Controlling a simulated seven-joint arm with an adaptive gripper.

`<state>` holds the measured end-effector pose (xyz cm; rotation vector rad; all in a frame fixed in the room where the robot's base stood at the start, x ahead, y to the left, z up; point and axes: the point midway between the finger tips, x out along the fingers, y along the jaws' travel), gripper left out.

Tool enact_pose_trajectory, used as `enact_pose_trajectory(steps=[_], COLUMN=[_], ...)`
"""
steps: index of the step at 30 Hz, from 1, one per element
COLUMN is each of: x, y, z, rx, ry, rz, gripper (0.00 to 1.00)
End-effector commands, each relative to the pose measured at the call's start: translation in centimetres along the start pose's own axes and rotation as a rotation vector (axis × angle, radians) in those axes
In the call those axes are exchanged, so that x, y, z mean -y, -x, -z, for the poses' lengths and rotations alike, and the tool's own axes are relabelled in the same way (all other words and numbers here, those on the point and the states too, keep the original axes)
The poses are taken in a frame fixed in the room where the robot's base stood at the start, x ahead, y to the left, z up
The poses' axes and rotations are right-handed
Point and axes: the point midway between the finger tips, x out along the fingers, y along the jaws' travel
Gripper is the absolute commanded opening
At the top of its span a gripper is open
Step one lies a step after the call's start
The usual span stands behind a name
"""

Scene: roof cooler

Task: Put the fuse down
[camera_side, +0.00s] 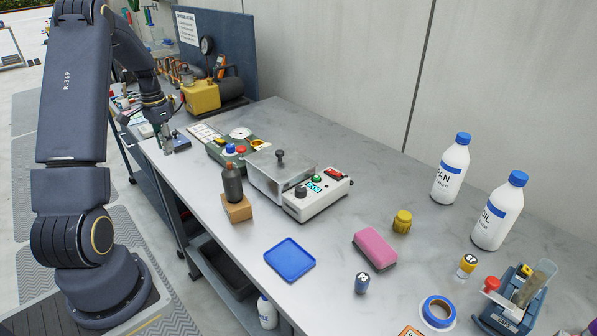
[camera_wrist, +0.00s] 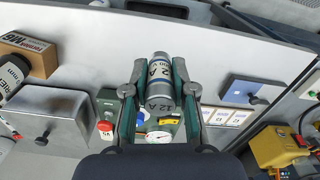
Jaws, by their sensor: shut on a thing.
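The fuse (camera_wrist: 160,82) is a silver-grey cylinder with a pale band and dark lettering, including "12 A". In the wrist view it lies between the two green-edged fingers of my gripper (camera_wrist: 159,88), which is shut on it. In the side view my gripper (camera_side: 166,136) is low over the far left end of the bench, and the fuse cannot be made out there. I cannot tell how far the fuse is above the surface. White marked cards (camera_wrist: 226,117) lie right of the fuse in the wrist view and also show in the side view (camera_side: 204,133).
A green panel with a gauge (camera_side: 240,133) and red and blue knobs stands near the cards. A metal-lidded box (camera_side: 281,172) and a dark bottle on a wooden block (camera_side: 237,209) are nearer. A yellow pump (camera_side: 201,96) stands behind. Bare bench surrounds the blue tray (camera_side: 290,260).

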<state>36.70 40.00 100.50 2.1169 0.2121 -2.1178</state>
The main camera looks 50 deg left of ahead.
Motion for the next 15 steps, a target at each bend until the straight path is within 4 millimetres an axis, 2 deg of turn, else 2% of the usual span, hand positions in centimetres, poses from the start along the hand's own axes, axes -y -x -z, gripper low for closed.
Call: enact_pose_trajectory(steps=[3,6,10,15], x=[1.8,2.7,3.7,4.2], y=[-1.7,-4.0,-5.8,-6.7], z=[2.6,3.9,5.2,5.9], rx=[0.001,0.002,0.001,0.000], ry=[-0.002,-0.002,-0.001,-0.001], rz=[-0.001,-0.003,-0.001,0.000], gripper=[0.00,0.00,0.00,0.00])
